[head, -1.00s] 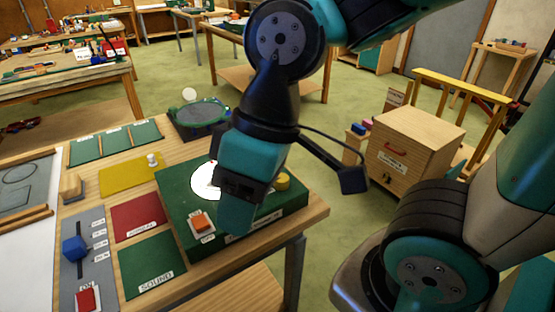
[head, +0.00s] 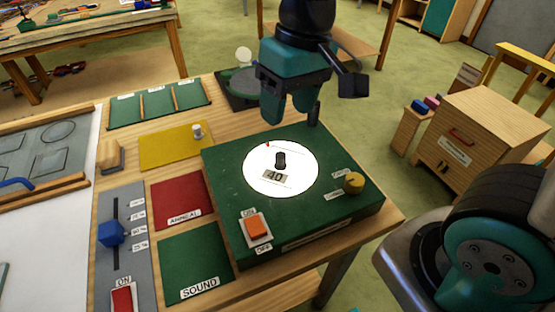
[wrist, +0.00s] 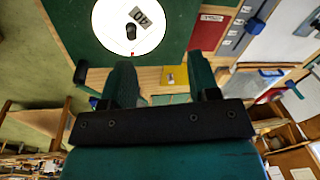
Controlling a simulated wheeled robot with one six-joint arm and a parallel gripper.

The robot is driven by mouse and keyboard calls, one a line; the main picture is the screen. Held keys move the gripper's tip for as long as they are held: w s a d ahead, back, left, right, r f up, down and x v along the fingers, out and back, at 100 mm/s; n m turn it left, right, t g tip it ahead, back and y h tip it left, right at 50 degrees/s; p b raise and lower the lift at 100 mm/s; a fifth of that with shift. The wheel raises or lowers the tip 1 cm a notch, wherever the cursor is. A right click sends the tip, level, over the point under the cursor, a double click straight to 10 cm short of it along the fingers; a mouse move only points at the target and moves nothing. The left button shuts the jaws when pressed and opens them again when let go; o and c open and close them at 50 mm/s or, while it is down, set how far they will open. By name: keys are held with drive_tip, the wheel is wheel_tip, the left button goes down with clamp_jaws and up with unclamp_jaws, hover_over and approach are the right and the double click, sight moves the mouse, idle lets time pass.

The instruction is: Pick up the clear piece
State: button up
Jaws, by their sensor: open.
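I cannot make out a clear piece for certain in either view. The leaded panel (head: 50,150), grey with round and square outlines, lies at the left of the bench in the head view, with a blue curved piece (head: 15,184) at its edge. My gripper (head: 289,112) is open and empty, pointing down above the back edge of the green box (head: 225,165), beyond its white dial. In the wrist view its two fingers (wrist: 162,80) stand apart with nothing between them.
The green box carries a white dial (head: 262,185) reading 40, a black knob, an orange switch (head: 257,229) and a yellow knob (head: 354,183). A grey slider board (head: 120,265), red and yellow mats and a green tray (head: 125,112) lie left. A wooden cabinet (head: 475,140) stands right.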

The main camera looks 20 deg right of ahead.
drive_tip(key=w+d+f+m+h, duration=0.2)
drive_tip(key=w+d+f+m, duration=0.1)
drive_tip(key=w, duration=0.4)
drive_tip(key=p, duration=0.1)
hover_over(280, 154)
drive_tip(key=f, duration=1.1)
drive_tip(key=shift+s+d+f, duration=0.1)
drive_tip(key=shift+s+d, duration=0.15)
drive_tip(key=shift+s, duration=0.05)
drive_tip(key=shift+w+a+f+p, duration=0.15)
drive_tip(key=shift+f+p, duration=0.35)
drive_tip(key=shift+f, duration=1.05)
drive_tip(key=shift+w+a+f+p, duration=0.15)
drive_tip(key=shift+f+p, duration=0.3)
drive_tip(key=shift+f, duration=1.1)
drive_tip(key=shift+d, duration=0.1)
drive_tip(key=c, duration=0.9)
